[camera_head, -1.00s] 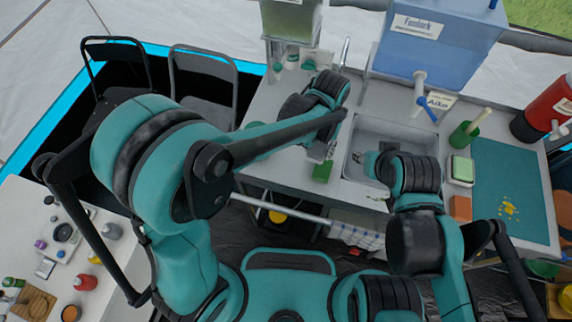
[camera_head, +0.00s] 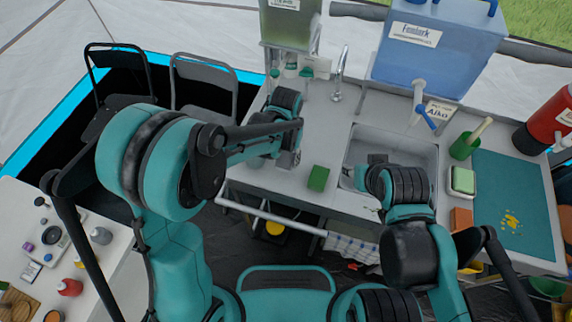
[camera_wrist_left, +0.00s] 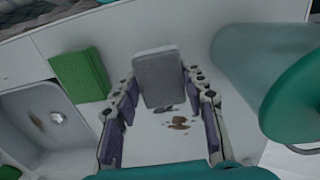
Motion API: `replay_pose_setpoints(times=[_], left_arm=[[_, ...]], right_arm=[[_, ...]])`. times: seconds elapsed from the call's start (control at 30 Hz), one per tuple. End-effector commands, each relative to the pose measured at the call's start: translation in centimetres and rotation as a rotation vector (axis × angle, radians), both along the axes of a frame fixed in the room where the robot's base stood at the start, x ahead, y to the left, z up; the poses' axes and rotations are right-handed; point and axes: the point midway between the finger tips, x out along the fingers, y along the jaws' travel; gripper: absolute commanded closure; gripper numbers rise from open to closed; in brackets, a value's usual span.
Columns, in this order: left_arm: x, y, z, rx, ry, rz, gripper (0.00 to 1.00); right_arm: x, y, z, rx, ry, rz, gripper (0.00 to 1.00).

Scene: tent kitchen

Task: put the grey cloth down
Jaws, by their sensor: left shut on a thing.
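The grey cloth (camera_wrist_left: 158,75) shows in the left wrist view as a small, light grey, rounded slab between the fingertips of my left gripper (camera_head: 286,160). That gripper is shut on it, over the left part of the counter. In the head view I cannot clearly make out the cloth at the gripper. My right gripper (camera_head: 362,172) is at the left side of the sink; its fingers are too small to tell open from shut.
A green sponge (camera_head: 318,178) lies on the counter (camera_head: 325,125) between the left gripper and the sink (camera_head: 410,150). Brown stains (camera_wrist_left: 178,123) mark the counter below the left fingers. A tap (camera_head: 339,75) and a blue water tank (camera_head: 432,50) stand behind.

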Motion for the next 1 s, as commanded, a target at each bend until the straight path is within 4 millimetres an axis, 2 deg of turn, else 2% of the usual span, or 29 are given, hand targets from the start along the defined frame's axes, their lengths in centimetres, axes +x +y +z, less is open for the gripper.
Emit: replay_pose_setpoints(times=[0.2, 0.47, 0.7, 0.73, 0.77, 0.8, 1.0], left_arm=[[0.0, 0.0, -3.4, 0.0, 0.0, 0.0, 0.85], [0.0, 0.0, -3.4, 0.0, 0.0, 0.0, 0.85], [0.0, 0.0, -4.2, 0.0, 0.0, 0.0, 0.85], [-0.1, 0.0, -4.1, 0.0, 0.0, 0.0, 0.5], [-0.1, 0.0, -4.1, 0.0, 0.0, 0.0, 0.42], [-0.1, 0.0, -4.1, 0.0, 0.001, 0.0, 0.37], [0.0, 0.0, -4.1, 0.0, 0.0, 0.0, 0.37]], right_arm=[[0.0, 0.0, -1.5, 0.0, 0.0, 0.0, 0.6], [0.0, 0.0, -1.4, 0.0, 0.0, 0.0, 0.6], [0.0, 0.0, -2.2, 0.0, 0.0, 0.0, 0.6], [0.0, 0.0, -2.0, 0.0, 0.0, 0.0, 0.6], [0.0, 0.0, -2.0, 0.0, 0.0, 0.0, 0.6], [0.0, 0.0, -2.0, 0.0, 0.0, 0.0, 0.6], [0.0, 0.0, -2.0, 0.0, 0.0, 0.0, 0.6]])
